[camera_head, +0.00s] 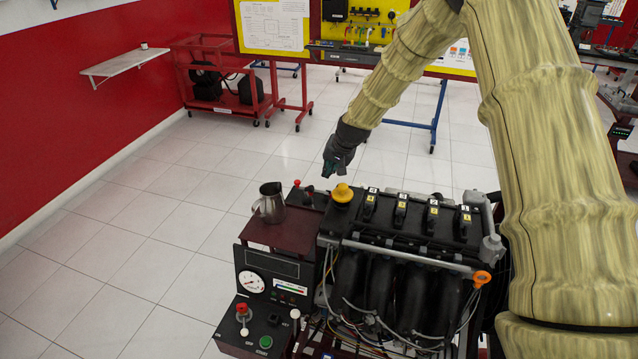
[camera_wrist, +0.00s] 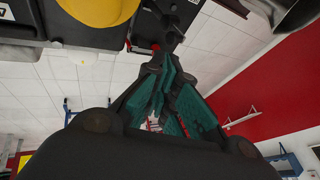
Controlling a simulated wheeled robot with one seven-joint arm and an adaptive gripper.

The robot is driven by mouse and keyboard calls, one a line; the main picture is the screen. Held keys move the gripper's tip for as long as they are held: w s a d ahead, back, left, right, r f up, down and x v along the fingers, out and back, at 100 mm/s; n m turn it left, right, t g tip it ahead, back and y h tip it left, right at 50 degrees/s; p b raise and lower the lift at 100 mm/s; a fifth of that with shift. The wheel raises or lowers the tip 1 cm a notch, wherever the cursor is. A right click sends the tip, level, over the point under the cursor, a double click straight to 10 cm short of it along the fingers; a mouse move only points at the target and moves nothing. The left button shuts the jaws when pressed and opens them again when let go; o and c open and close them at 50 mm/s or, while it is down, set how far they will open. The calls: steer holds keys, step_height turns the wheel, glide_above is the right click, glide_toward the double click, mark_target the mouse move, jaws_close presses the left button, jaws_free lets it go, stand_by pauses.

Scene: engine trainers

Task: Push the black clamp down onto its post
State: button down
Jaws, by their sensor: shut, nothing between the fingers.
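The small black clamp (camera_head: 308,191) is at the back of the trainer, just right of a small red knob or cap. Its post cannot be made out, and I cannot tell how far down the clamp sits. My gripper (camera_head: 328,174) points down above the back edge of the trainer, a little right of and above the clamp. In the wrist view my gripper (camera_wrist: 163,58) has its teal-padded fingers closed together with nothing between them. A dark part, perhaps the clamp (camera_wrist: 168,36), lies just beyond the fingertips there; contact cannot be told.
A yellow cap (camera_head: 343,194) stands close by on the engine, beside several black coils (camera_head: 401,209). A metal pitcher (camera_head: 270,204) stands on the dark red top left of the clamp. A gauge panel (camera_head: 252,282) is in front. Open tiled floor lies left.

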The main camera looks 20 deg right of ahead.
steer(key=p+x, duration=0.4)
steer(key=x, duration=0.6)
steer(key=shift+a, duration=0.25)
stand_by(0.3)
stand_by(0.4)
steer(key=shift+w+a, duration=0.1)
steer(key=shift+a, duration=0.1)
